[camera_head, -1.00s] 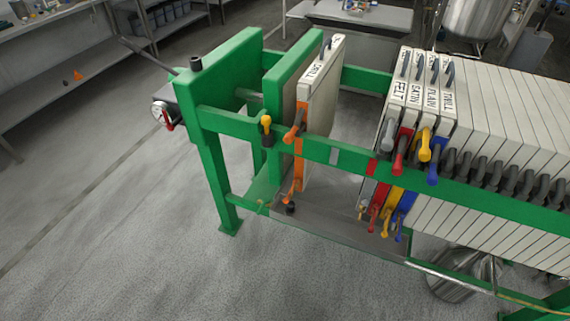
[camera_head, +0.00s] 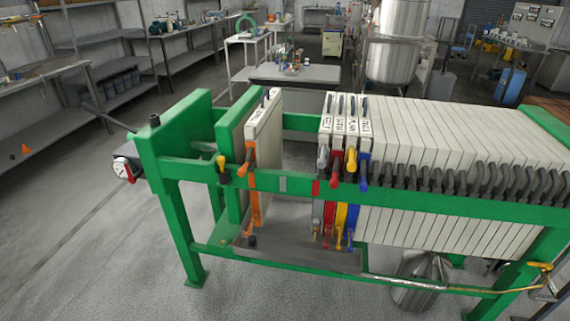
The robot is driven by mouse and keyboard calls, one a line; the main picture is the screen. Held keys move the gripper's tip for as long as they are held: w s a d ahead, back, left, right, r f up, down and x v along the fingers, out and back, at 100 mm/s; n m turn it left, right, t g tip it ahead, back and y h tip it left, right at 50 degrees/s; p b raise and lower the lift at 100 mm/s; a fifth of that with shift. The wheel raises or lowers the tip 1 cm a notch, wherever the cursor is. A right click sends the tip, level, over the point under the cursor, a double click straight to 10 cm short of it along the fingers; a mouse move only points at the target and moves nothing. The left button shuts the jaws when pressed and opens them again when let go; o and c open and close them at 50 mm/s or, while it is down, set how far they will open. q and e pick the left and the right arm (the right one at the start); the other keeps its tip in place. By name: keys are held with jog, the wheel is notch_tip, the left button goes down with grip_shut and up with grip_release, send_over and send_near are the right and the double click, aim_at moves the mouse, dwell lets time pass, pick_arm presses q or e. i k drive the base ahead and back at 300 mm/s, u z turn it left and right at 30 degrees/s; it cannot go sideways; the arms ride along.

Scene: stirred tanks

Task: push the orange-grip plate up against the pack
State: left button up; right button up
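The orange-grip plate (camera_head: 264,122) hangs upright in the green press frame, close to the green follower plate (camera_head: 238,125) on its left. Its orange handle (camera_head: 248,158) sticks out over the front rail. The pack (camera_head: 430,135) is a row of pale plates to the right. Its left end has labelled plates with grey, red, yellow (camera_head: 351,157) and blue grips. A wide gap separates the orange-grip plate from the pack. Neither of my grippers shows in the view.
The green front rail (camera_head: 290,185) runs along the press, with a red mark and a grey mark on it. A dial gauge (camera_head: 123,169) sits at the left end. A grey drip tray (camera_head: 300,256) lies below. The floor in front is clear.

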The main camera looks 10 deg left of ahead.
aim_at(265, 151)
jog(key=z, duration=0.2)
jog(key=i, duration=1.15)
jog(key=u, duration=0.8)
